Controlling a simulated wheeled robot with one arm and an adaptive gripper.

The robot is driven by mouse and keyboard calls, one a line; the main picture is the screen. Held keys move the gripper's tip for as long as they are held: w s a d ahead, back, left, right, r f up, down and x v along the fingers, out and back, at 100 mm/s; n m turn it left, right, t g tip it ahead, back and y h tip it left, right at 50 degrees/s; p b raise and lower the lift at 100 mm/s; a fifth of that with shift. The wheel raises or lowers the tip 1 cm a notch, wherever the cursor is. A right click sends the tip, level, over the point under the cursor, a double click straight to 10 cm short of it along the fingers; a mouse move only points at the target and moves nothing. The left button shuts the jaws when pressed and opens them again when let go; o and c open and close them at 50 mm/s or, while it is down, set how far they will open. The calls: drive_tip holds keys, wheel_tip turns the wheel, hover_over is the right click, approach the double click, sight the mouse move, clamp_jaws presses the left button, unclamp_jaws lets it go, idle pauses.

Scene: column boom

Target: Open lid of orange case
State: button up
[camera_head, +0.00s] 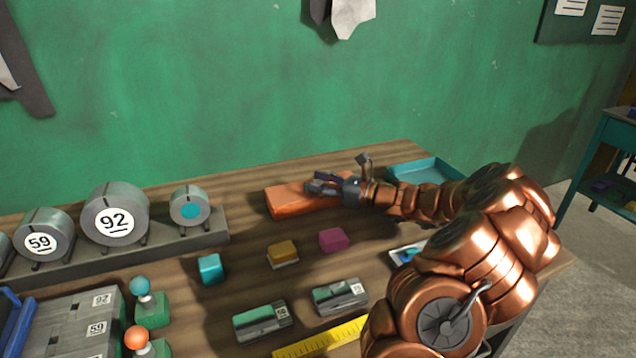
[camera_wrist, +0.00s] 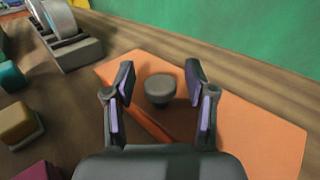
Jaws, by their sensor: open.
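The orange case (camera_head: 289,201) lies near the back of the wooden table, and its lid looks shut. In the wrist view the orange lid (camera_wrist: 255,125) fills the middle and right, with a dark round knob (camera_wrist: 160,89) standing on it. My gripper (camera_head: 318,186) is over the case from the right. In the wrist view my gripper (camera_wrist: 163,85) is open, with one finger on each side of the knob and a gap between knob and fingers. I cannot tell how far the fingertips are above the lid. My gripper hides part of the case in the head view.
A teal tray (camera_head: 425,172) lies behind my arm. Cyan (camera_head: 210,268), yellow (camera_head: 283,252) and magenta (camera_head: 333,239) blocks stand in front of the case. Numbered round drums (camera_head: 115,215) sit on a rack at left. The green wall (camera_head: 250,90) rises close behind the table.

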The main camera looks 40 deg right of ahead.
drive_tip(key=shift+c, duration=0.4)
clamp_jaws()
drive_tip(key=shift+r+p, duration=0.2)
drive_tip(key=shift+p, duration=0.25)
